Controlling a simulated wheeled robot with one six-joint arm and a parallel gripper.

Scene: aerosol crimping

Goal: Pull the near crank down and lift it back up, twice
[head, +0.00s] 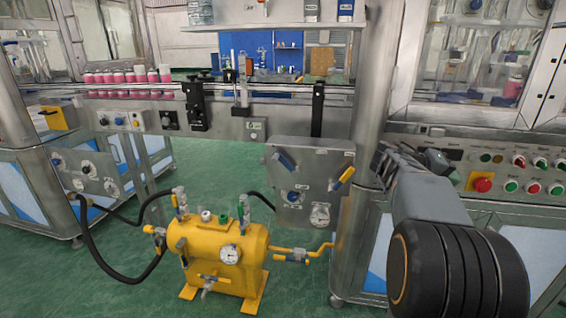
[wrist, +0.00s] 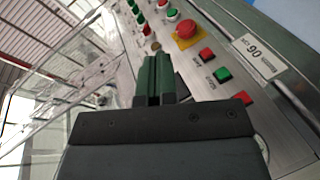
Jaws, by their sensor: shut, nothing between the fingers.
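A grey control box (head: 312,225) in the middle of the head view carries a blue lever (head: 285,160), a yellow lever (head: 342,178) and a blue-handled knob (head: 293,196). I cannot tell which of these, if any, is the near crank. My gripper (wrist: 157,60) has its dark green fingers together, with nothing between them. In the head view my gripper (head: 437,162) is right of the box, in front of the button panel, and touches no lever. My wrist view shows no crank.
The button panel (head: 455,185) with a red emergency stop (head: 482,182) is close to my gripper. A yellow tank (head: 225,258) with black hoses stands on the green floor below the box. A steel post (head: 372,90) rises behind my arm. Pink bottles (head: 125,77) line the conveyor.

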